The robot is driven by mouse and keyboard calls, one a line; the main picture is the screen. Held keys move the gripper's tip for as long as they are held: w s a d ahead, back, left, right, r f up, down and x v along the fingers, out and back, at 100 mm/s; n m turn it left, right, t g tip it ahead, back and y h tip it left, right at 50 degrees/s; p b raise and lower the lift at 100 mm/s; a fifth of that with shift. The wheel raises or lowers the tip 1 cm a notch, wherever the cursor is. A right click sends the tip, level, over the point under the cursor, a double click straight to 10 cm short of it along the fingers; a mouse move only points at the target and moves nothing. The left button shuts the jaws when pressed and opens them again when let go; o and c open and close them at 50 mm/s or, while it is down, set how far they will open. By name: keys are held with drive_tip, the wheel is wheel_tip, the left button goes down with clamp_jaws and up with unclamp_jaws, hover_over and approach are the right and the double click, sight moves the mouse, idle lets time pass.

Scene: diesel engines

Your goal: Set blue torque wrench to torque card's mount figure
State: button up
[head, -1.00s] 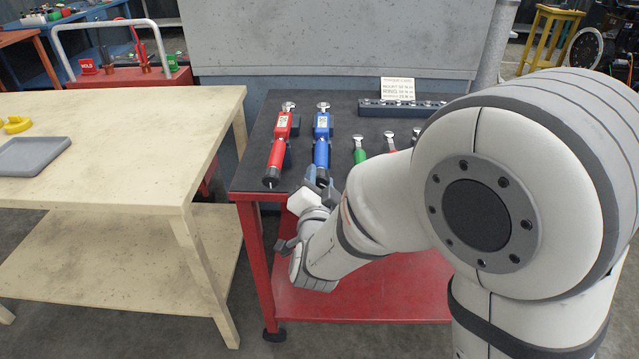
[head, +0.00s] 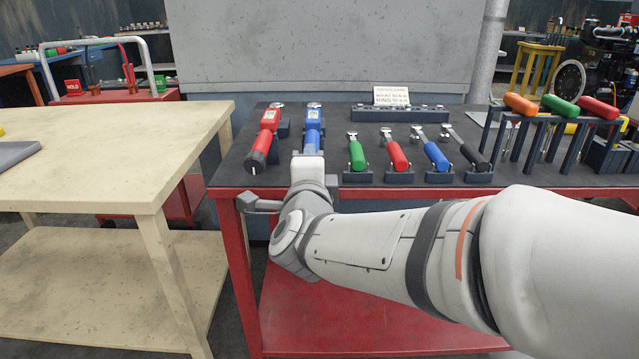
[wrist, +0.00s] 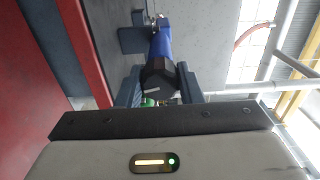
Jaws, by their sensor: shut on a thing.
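The blue torque wrench (head: 313,128) stands in its holder on the dark bench top, its head pointing to the back. My gripper (head: 309,160) is at its near end and hides the end of the handle in the head view. In the wrist view the wrench's blue body (wrist: 161,48) and black end knob (wrist: 160,82) show. My gripper (wrist: 160,90) is shut on the black knob, one finger on each side. The torque card (head: 391,95) is a small pale card at the back of the bench; its printed lines are too small to read surely.
A red torque wrench (head: 266,135) lies close to the left. Several coloured-handled wrenches, such as a green one (head: 356,153), stand to the right. A dark socket rail (head: 400,113) lies before the card. A pale wooden table (head: 110,150) stands at left.

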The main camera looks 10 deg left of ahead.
drive_tip(key=shift+f+m+b, duration=0.1)
drive_tip(key=shift+m+b, duration=0.9)
drive_tip(key=shift+b, duration=0.2)
drive_tip(key=o, duration=1)
drive_tip(key=shift+c, duration=0.2)
drive_tip(key=shift+s, duration=0.1)
drive_tip(key=p+v, duration=0.1)
drive_tip(key=v, duration=0.6)
drive_tip(key=shift+s+p, duration=0.3)
